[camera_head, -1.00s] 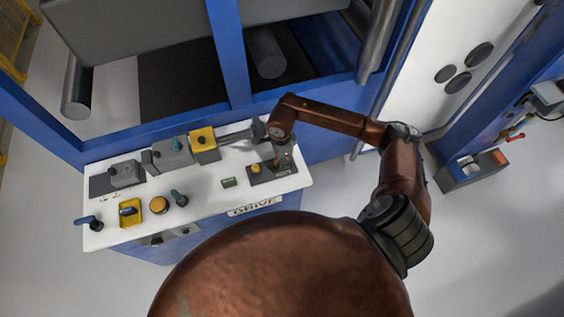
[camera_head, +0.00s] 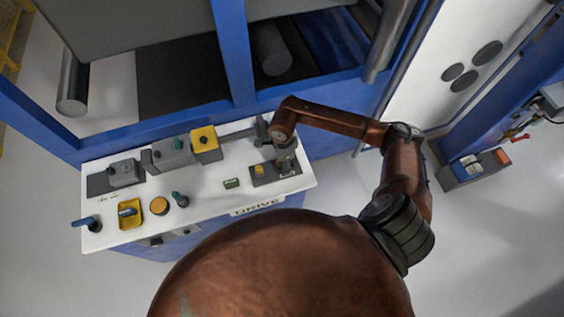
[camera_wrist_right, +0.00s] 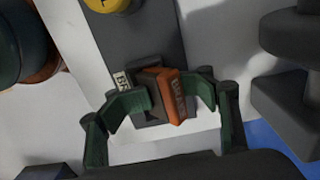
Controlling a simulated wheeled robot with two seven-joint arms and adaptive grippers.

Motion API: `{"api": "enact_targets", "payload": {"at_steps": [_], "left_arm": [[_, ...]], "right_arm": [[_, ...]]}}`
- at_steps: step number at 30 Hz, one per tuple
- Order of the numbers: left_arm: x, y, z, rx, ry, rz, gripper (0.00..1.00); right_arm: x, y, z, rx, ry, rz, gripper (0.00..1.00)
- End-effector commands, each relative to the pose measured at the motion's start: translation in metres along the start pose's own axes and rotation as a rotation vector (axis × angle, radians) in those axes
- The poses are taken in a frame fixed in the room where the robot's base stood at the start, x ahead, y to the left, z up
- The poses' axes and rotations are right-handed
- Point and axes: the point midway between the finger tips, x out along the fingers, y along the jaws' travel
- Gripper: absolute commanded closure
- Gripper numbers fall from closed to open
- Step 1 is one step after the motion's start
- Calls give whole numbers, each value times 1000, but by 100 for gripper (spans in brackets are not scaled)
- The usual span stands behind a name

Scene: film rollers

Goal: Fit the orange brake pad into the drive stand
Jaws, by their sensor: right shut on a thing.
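The orange brake pad (camera_wrist_right: 178,96), with lettering on its face, is between the green fingers of my right gripper (camera_wrist_right: 180,95) in the right wrist view. It is upright and slightly tilted, right beside a dark block at the end of a grey plate (camera_wrist_right: 135,38). I cannot tell whether it is seated there. In the head view my right gripper (camera_head: 287,168) is over the right end of this plate on the white drive stand (camera_head: 205,203), and the pad is not clearly visible. My left gripper is not in view.
A yellow knob (camera_head: 259,171) stands on the plate left of my gripper. The stand also carries a yellow-topped block (camera_head: 204,139), a blue-handled switch (camera_head: 90,223) and a small green piece (camera_head: 231,183). A blue machine frame (camera_head: 234,60) rises behind.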

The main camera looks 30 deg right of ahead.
Motion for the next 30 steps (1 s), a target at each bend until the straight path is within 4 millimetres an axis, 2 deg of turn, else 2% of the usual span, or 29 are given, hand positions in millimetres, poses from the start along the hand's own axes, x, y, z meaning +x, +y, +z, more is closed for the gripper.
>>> {"api": "enact_targets", "payload": {"at_steps": [2,4,11,18,19,26,30], "left_arm": [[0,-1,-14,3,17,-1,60],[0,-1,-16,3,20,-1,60],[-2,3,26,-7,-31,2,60],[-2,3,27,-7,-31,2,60],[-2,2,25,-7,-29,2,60],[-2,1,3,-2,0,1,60],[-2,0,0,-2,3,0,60]], "right_arm": [[-1,2,-2,0,2,-2,66],[-1,3,-2,0,4,2,66],[0,2,-3,0,8,7,66],[0,1,-2,-2,8,7,66],[0,1,-3,-2,8,8,59],[-1,1,-2,-1,7,6,43],[-1,0,-2,-2,6,5,33]]}}
